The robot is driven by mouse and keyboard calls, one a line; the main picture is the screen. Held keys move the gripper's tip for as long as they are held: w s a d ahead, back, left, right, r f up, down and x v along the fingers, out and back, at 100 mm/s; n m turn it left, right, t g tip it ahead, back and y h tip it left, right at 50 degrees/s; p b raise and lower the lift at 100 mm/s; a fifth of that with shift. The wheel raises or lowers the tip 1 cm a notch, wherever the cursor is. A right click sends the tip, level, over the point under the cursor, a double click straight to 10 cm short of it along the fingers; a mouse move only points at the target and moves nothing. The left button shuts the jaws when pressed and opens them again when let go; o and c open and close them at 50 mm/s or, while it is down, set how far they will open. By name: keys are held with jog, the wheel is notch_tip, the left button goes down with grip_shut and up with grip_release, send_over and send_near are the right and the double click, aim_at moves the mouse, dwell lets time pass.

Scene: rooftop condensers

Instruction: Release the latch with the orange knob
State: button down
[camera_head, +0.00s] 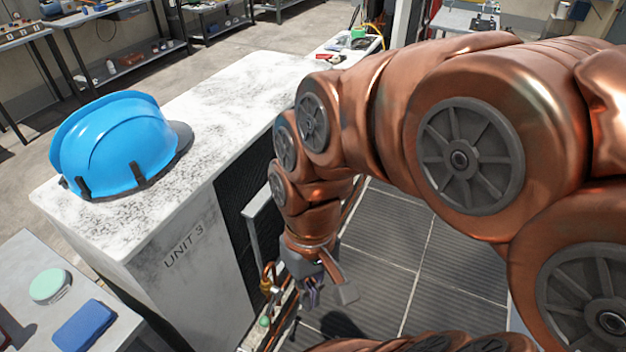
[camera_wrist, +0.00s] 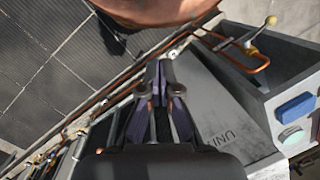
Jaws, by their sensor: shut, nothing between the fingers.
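I cannot make out the latch itself. My gripper (camera_wrist: 158,80) is shut and empty, with its fingertips apart from the knob, which lies up and to the right of them. In the head view my gripper (camera_head: 312,290) hangs low beside the white condenser marked UNIT 3 (camera_head: 180,240). I cannot pick out the orange knob for certain in that view.
A blue hard hat (camera_head: 120,145) lies on the condenser. A side table (camera_head: 40,250) holds a green disc (camera_head: 49,286) and a blue box (camera_head: 84,325). A brass fitting (camera_head: 267,280) and copper pipes (camera_wrist: 110,95) run close to my gripper. Grey floor tiles (camera_head: 385,265) lie clear to the right.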

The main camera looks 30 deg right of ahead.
jog(key=w+a+f+m+t+y+b, duration=0.1)
jog(key=w+a+f+y+b, duration=0.15)
jog(key=w+f+b, duration=0.35)
jog(key=w+a+f+m+t+y+b, duration=0.1)
jog(key=w+a+f+y+b, duration=0.15)
jog(key=w+b, duration=0.35)
jog(key=w+d+f+m+t+y+b, duration=0.25)
jog(key=w+d+b, duration=0.2)
jog(key=w, duration=0.35)
jog(key=w+d+f+m+t+y+b, duration=0.25)
jog(key=w+b, duration=0.25)
jog(key=w, duration=0.3)
jog(key=w+d+f+m+t+b, duration=0.25)
jog(key=w+d+b, duration=0.2)
jog(key=d, duration=0.35)
jog(key=w+d+f+m+t+b, duration=0.1)
jog(key=w+d+f+t+b, duration=0.3)
jog(key=d, duration=0.4)
jog(key=d+f+m+t+h+b, duration=0.2)
jog(key=d, duration=0.7)
jog(key=w+d+f+m+t+h+b, duration=0.1)
jog(key=d+f+m+t+h+b, duration=0.1)
jog(key=d, duration=0.8)
jog(key=shift+w+d+f+m+t+b, duration=0.2)
jog(key=shift+f+m+t+b, duration=0.2)
jog(key=shift+f, duration=0.2)
jog(key=shift+a, duration=0.1)
